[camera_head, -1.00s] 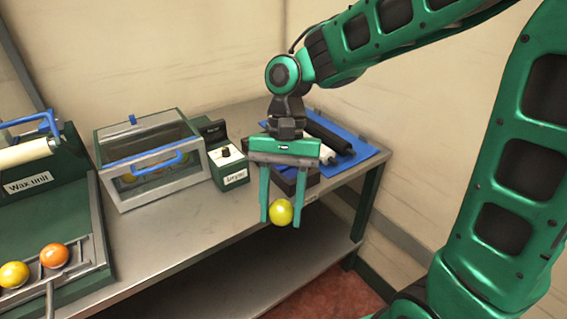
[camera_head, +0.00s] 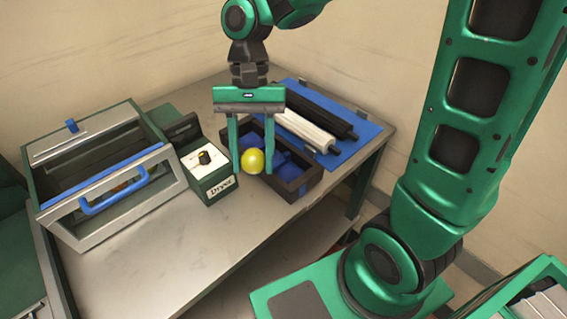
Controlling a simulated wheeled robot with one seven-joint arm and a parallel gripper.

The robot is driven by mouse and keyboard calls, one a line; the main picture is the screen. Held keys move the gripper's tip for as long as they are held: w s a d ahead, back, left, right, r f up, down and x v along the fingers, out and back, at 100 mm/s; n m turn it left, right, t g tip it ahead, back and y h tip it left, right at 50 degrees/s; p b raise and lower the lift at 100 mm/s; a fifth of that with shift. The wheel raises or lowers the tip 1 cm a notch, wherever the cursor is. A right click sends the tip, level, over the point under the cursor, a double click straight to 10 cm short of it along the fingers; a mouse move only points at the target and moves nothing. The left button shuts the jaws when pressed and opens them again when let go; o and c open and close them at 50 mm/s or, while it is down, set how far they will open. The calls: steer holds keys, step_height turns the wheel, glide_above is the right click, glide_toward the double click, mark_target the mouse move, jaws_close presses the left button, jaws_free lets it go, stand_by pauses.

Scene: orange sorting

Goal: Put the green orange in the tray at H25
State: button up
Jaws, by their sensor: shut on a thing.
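My gripper (camera_head: 250,167) is shut on a round yellow-green orange (camera_head: 253,162), held between the fingertips above the table. The fruit looks more yellow than green. Behind and to the right of it stands a small dark open tray (camera_head: 297,191) with blue contents or lining, partly hidden by my gripper. No H25 mark can be read on it from here. I cannot tell the exact height of the fruit over the table.
A box with a green front labelled Dryer (camera_head: 220,191) stands left of my gripper. A clear-lidded case with a blue handle (camera_head: 112,192) is farther left. A blue mat (camera_head: 363,133) with a white and a black roller lies behind the tray. The table front (camera_head: 170,262) is bare.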

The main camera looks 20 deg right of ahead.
glide_above(289, 179)
steer(key=w, duration=0.1)
steer(key=f, duration=0.6)
steer(key=shift+w+d+f, duration=0.1)
steer(key=shift+d+f, duration=0.1)
steer(key=shift+f, duration=2)
steer(key=shift+f, duration=0.1)
steer(key=o, duration=0.9)
steer(key=v, duration=1.2)
steer(key=s+d+m+t+h, duration=0.1)
steer(key=s+d+t, duration=0.3)
steer(key=s+d, duration=1.1)
steer(key=s, duration=0.4)
steer(key=shift+s+d+h, duration=0.25)
steer(key=shift+h, duration=0.15)
